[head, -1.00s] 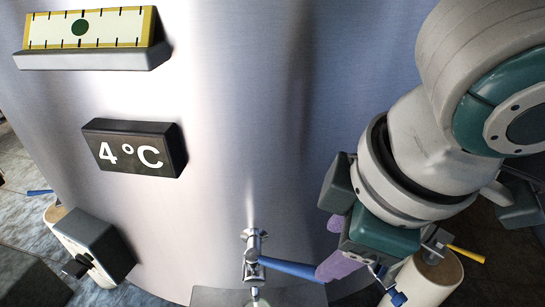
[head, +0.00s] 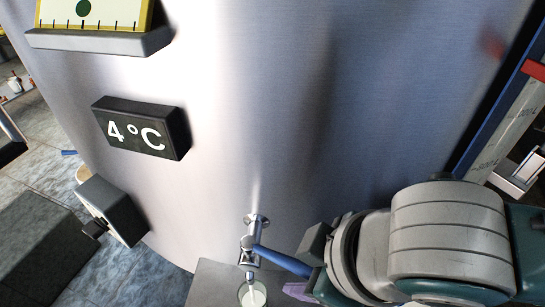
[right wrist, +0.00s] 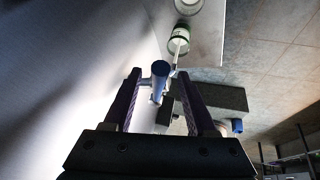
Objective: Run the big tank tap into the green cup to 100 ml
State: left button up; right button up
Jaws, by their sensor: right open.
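The steel tank tap (head: 254,238) sticks out low on the tank, its blue lever (head: 285,261) pointing right and slightly down. Below the spout stands a clear cup with a green tint (right wrist: 178,42), holding white liquid; in the head view the cup (head: 253,296) is cut by the bottom edge. A thin white streak, seemingly a stream, runs into it in the right wrist view. My right gripper (right wrist: 160,76) is open, its purple fingers on either side of the lever's blue end (right wrist: 160,68). Touching cannot be told. The fill mark is unreadable. My left gripper is not in view.
The cup stands on a grey shelf (head: 212,282). A second cup (right wrist: 187,5) is beyond it in the right wrist view. The tank wall (head: 230,130) carries a 4 °C display (head: 139,131) and a yellow-framed gauge (head: 95,18). A grey box (head: 112,209) is at lower left.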

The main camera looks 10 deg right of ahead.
grip_shut()
dwell(0.5)
dwell(1.0)
